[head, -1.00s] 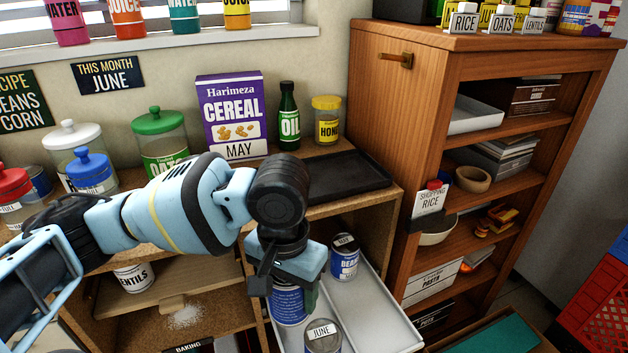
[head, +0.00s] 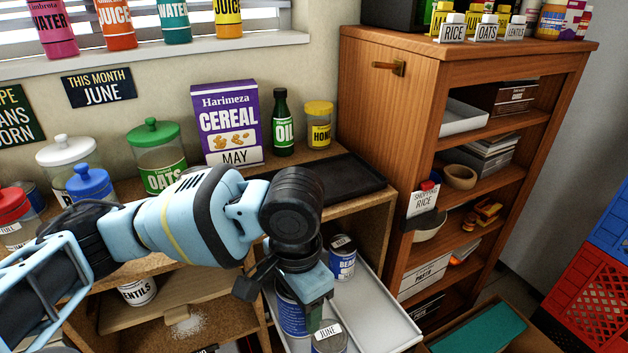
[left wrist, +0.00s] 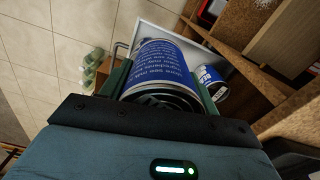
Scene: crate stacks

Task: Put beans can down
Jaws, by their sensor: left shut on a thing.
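My left gripper (head: 303,288) points down over the white tray (head: 378,302) and is shut on a blue can (head: 292,316). In the left wrist view the held can (left wrist: 165,62) is between the green fingers, with small white print on its blue label. A blue and white can marked as beans (head: 342,262) stands in the tray behind the gripper. A can tagged JUNE (head: 329,339) stands in front of the held can. I cannot tell whether the held can's base touches the tray. My right gripper is out of view.
A wooden shelf unit (head: 385,130) stands to the right of the tray. A black tray (head: 335,180), an oil bottle (head: 283,125) and a cereal box (head: 228,125) are on the counter above. The tray's right part looks bare.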

